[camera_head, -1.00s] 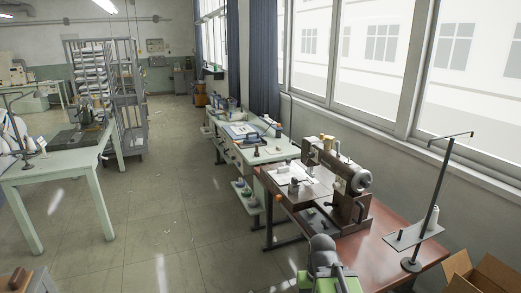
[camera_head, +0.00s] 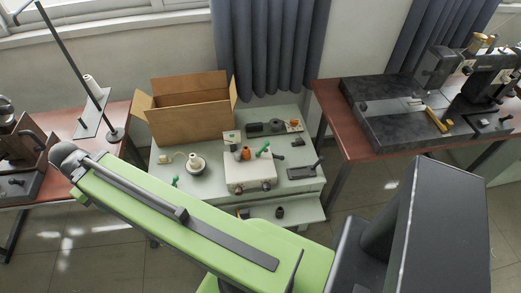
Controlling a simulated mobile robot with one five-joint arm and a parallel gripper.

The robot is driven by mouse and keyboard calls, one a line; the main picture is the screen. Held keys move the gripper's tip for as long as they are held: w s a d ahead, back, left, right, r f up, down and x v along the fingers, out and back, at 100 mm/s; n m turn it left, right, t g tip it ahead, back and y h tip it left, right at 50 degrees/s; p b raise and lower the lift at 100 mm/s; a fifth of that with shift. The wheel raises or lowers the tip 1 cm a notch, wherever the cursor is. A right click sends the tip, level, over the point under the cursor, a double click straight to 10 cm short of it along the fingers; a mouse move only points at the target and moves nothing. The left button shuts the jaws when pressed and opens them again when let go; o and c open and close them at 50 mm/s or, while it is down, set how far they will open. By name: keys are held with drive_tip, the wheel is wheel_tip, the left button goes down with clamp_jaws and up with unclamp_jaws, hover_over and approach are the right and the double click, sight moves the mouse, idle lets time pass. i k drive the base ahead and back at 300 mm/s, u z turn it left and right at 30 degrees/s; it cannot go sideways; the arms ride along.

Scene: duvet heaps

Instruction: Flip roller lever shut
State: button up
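I cannot tell for sure which part is the roller lever. A white box (camera_head: 249,176) with an orange knob and green-tipped levers stands on a pale green table (camera_head: 222,200). Beside it on the right is a dark plate with a small lever (camera_head: 304,172). A dark fixture with an orange part (camera_head: 272,128) lies behind it. On the right table, a dark machine (camera_head: 400,118) carries a brass-coloured bar (camera_head: 436,118). My green arm crosses the foreground, apart from these things. My gripper's fingers do not show.
An open cardboard box (camera_head: 188,113) stands at the back left of the pale table. A spool on a dish (camera_head: 195,163) sits before it. A brown table (camera_head: 112,125) with a thread stand (camera_head: 90,92) is at left. Dark curtains (camera_head: 265,50) hang behind. My arm hides some floor.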

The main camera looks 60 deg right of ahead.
sight(266, 143)
drive_tip(key=z, duration=0.15)
drive_tip(key=k, duration=1.3)
drive_tip(key=z, duration=0.3)
drive_tip(key=i, duration=0.95)
